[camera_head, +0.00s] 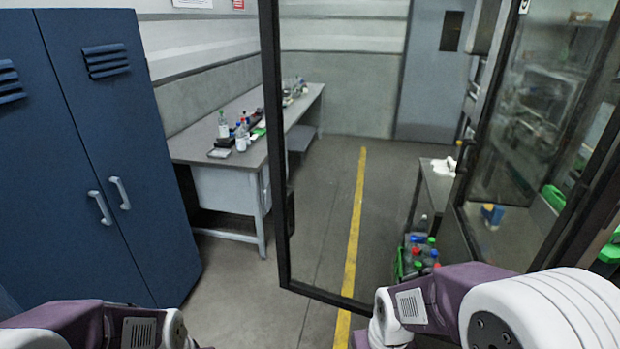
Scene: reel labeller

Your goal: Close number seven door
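A glass door with a black frame (273,150) stands open across the middle of the view. A dark handle (290,212) sits on its left upright. Its bottom rail runs down to the right, behind my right arm. No number seven is readable on it, so I cannot tell whether it is the number seven door. A second black-framed glass panel (520,130) is at the right, with equipment showing through it. My arm links show at the bottom left and bottom right, but neither gripper is in view.
A blue locker (105,160) stands at the left. A grey workbench (205,140) with bottles is behind it. A green crate of bottles (410,262) is on the floor beside a small table (436,180). Floor with a yellow line (356,215) is clear.

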